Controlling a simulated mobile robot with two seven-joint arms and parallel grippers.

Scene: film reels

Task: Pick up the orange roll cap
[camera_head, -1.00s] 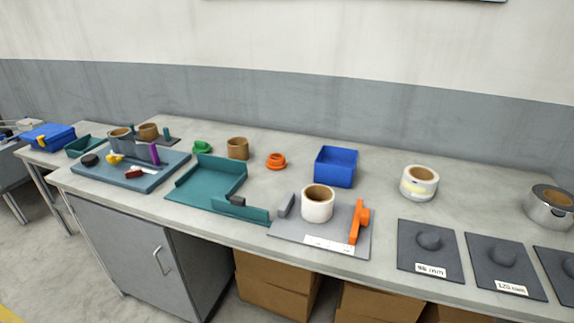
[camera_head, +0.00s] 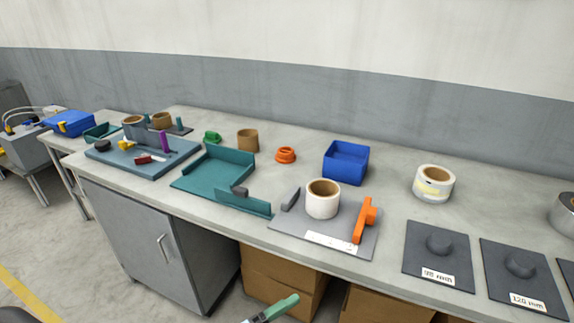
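The orange roll cap (camera_head: 285,155) lies on the grey workbench (camera_head: 262,185), toward the back, between a brown cardboard core (camera_head: 248,140) and a blue bin (camera_head: 346,163). It is a small ring with a raised centre, and nothing touches it. A green-tipped piece (camera_head: 272,308), apparently part of my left gripper, shows at the bottom edge, in front of the bench and well away from the cap. Most of it is cut off, so its opening cannot be seen. My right gripper is not in view.
A green cap (camera_head: 212,137) lies left of the core. A teal tray (camera_head: 212,172) and a grey plate (camera_head: 292,236) with a white roll (camera_head: 322,199) and orange lever (camera_head: 364,220) stand in front. Dark pads (camera_head: 438,256) lie at right. Bench is clear around the orange cap.

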